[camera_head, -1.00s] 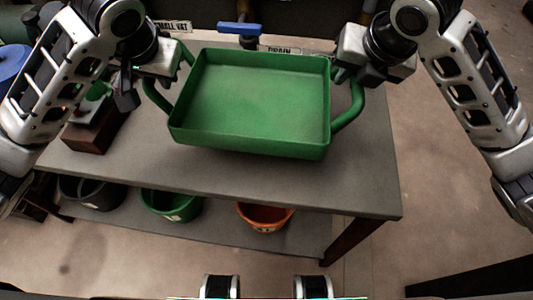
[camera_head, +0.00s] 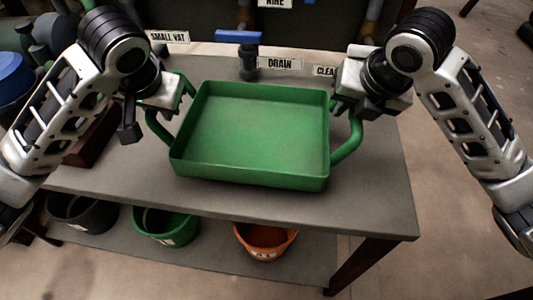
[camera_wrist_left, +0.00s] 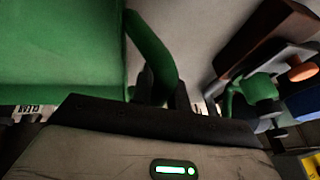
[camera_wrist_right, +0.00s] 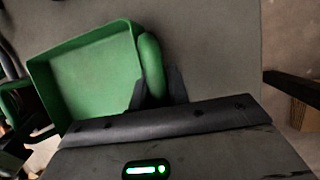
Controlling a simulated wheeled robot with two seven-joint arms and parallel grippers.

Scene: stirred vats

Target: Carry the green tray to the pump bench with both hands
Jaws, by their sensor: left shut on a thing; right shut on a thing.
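The green tray (camera_head: 255,130) is empty and roughly level, in front of me over the grey bench top (camera_head: 375,190). I cannot tell whether its underside touches the bench. My left gripper (camera_head: 178,95) is shut on the tray's left handle, which also shows between dark fingers in the left wrist view (camera_wrist_left: 150,45). My right gripper (camera_head: 345,104) is shut on the right handle, also seen in the right wrist view (camera_wrist_right: 152,65). The gripped parts of both handles are partly hidden by the fingers.
A blue-handled valve (camera_head: 238,37) stands behind the tray, near a DRAIN label (camera_head: 280,64) and a SMALL VAT label (camera_head: 168,36). A brown block (camera_head: 92,140) sits at left. Black, green (camera_head: 166,226) and orange (camera_head: 265,240) buckets stand on the lower shelf. Floor is open at right.

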